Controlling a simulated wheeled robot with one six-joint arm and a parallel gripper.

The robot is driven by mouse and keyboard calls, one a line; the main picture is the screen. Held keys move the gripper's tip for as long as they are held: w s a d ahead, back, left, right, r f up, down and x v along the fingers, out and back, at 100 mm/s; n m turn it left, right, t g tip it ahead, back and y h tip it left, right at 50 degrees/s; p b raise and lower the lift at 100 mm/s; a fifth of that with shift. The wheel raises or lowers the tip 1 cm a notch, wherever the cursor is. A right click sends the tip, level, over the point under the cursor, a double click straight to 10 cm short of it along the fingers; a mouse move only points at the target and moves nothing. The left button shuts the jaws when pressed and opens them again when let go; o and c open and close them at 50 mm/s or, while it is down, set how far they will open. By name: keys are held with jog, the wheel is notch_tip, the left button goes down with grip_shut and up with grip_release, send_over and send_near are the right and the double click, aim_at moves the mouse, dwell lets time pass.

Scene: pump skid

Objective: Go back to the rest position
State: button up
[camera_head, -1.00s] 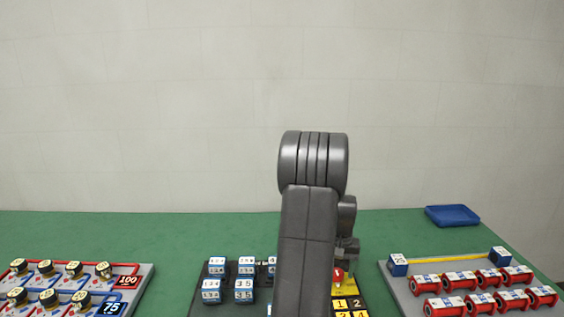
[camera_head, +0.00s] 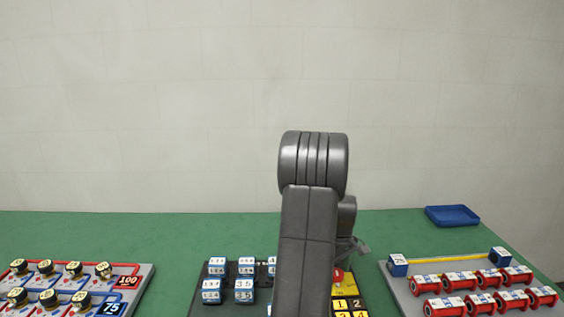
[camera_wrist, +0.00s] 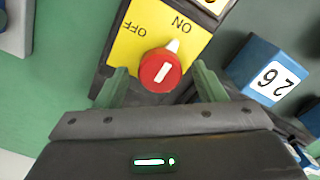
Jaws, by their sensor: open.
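My gripper (camera_wrist: 158,90) is open in the wrist view, with its two green-grey fingers apart on either side of a red knob. The red knob (camera_wrist: 160,71) has a white mark and sits on a yellow plate (camera_wrist: 127,45) marked OFF and ON. Its white pointer is toward the ON side. The knob (camera_head: 338,277) also shows in the head view, just right of my arm. I cannot tell whether the fingers touch it. In the head view my arm hides part of the centre panel, and my gripper shows only partly.
The centre panel (camera_head: 262,283) carries blue-and-white numbered blocks and yellow number keys. A board with black-and-yellow knobs (camera_head: 147,279) is at left. A grey board with red spools (camera_head: 400,291) is at right. A blue tray (camera_head: 452,215) lies behind it.

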jog(key=shift+n, duration=2.1)
jog(key=shift+r, duration=0.15)
